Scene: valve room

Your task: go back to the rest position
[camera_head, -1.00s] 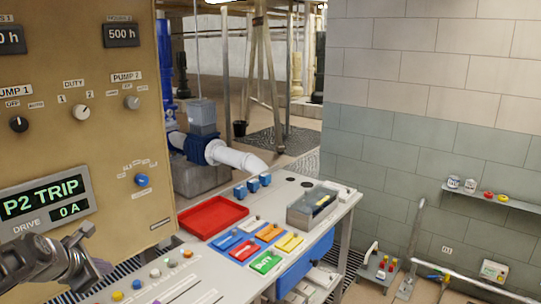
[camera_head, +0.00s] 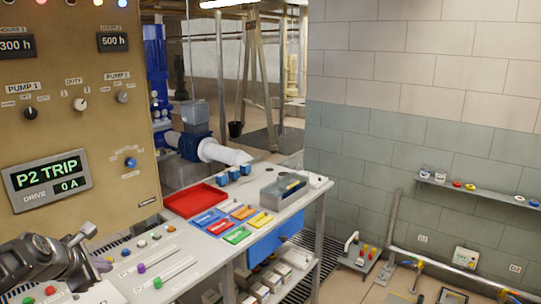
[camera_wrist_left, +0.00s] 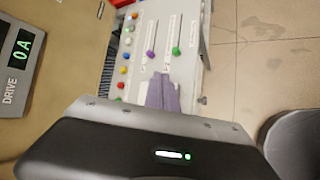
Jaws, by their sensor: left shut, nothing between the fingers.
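My left gripper (camera_head: 84,234) is at the lower left of the head view, in front of the tan control panel (camera_head: 75,115) and over the left end of the bench console. In the left wrist view its fingers (camera_wrist_left: 163,93) are together, with nothing between them. They point over the console (camera_wrist_left: 165,30), with its coloured buttons and two sliders. My right gripper is not in view.
The bench carries a red tray (camera_head: 196,200), several small coloured bins and a grey box (camera_head: 283,190). A blue drawer (camera_head: 275,238) is below. A grey block wall (camera_head: 420,120) with a shelf (camera_head: 480,192) stands at right. Floor shows beside the bench.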

